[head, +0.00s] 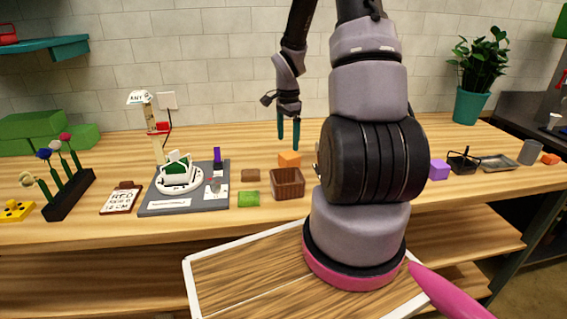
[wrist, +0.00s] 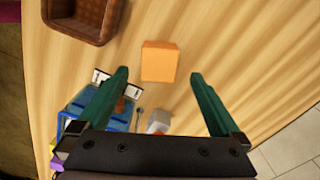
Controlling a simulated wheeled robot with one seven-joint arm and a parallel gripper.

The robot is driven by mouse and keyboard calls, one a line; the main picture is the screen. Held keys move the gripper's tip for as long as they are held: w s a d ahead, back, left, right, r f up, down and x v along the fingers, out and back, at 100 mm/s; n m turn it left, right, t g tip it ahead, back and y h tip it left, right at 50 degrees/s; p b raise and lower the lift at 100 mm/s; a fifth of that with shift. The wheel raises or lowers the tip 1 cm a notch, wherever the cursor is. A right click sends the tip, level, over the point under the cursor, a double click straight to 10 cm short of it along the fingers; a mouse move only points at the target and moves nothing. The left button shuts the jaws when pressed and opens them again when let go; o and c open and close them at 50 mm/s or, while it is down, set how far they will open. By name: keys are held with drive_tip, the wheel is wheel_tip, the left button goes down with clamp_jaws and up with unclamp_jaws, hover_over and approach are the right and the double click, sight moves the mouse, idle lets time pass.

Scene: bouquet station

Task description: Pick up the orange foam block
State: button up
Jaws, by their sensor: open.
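The orange foam block (head: 290,160) sits on the wooden counter, just behind the brown basket in the head view. In the wrist view the orange foam block (wrist: 159,62) lies beyond the fingertips, roughly midway between them. My gripper (head: 288,147) hangs above the counter over the block, fingers pointing down. In the wrist view my gripper (wrist: 158,74) is open, with two green fingers apart and nothing between them. The block appears apart from both fingers.
The brown basket (head: 287,184) stands right in front of the block; it also shows in the wrist view (wrist: 85,30). A brown block (head: 250,175) and a green block (head: 248,199) lie to the left. A grey station board (head: 215,198) is further left. My arm hides part of the counter.

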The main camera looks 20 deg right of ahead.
sight(289, 154)
drive_tip(key=f, duration=0.8)
drive_tip(key=shift+d, duration=0.3)
